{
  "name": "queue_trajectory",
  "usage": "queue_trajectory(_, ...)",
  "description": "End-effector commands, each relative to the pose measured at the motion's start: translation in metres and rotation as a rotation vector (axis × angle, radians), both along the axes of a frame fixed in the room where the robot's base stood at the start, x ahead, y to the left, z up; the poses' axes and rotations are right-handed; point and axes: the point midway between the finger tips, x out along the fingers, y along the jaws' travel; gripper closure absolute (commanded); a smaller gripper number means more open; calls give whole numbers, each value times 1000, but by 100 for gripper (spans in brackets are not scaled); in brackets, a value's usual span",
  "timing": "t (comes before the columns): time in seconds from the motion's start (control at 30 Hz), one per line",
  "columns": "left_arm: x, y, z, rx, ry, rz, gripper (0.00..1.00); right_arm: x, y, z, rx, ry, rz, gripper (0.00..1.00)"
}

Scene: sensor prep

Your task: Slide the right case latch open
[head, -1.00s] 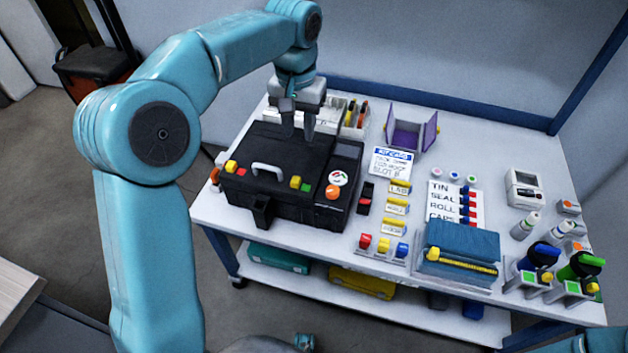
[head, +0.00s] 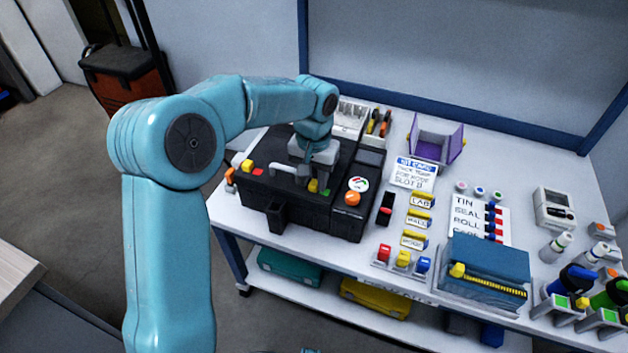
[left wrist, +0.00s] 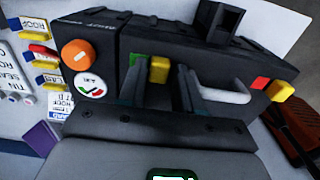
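The black case (head: 335,215) stands at the left of the table. Its right latch (head: 313,187) is a yellow knob on the front edge, with a green patch beside it. It also shows in the left wrist view (left wrist: 159,69), with the green patch on its left. My left gripper (head: 303,178) is low over the case front, right by this latch. In the left wrist view its two fingers (left wrist: 160,82) are apart, with the yellow knob showing between their tips. I cannot tell whether they touch it. The left latch (head: 247,166) is yellow with a red patch. My right gripper is out of view.
The case handle (left wrist: 222,92) is close beside one finger. An orange knob (left wrist: 76,53) and a round dial (left wrist: 90,86) are on the other side. Labelled yellow holders (head: 418,220) and a blue box (head: 485,262) stand to the right.

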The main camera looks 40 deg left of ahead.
Motion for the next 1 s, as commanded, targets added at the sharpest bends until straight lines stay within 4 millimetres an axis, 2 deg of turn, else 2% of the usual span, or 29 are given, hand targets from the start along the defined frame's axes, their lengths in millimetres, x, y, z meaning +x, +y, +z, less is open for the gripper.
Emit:
queue_trajectory(0.27,1,0,-3,0,0,0,66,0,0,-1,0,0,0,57)
queue_trajectory(0.3,1,0,-3,0,0,-1,69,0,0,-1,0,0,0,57)
queue_trajectory(0.4,1,0,-3,0,0,-1,100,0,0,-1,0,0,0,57)
queue_trajectory(0.6,1,-3,-2,0,0,-2,100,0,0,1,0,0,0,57)
queue_trajectory(0.8,7,-25,-1,1,-1,-4,100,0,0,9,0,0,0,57)
queue_trajectory(1.0,8,-27,-3,-1,-2,-1,100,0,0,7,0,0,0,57)
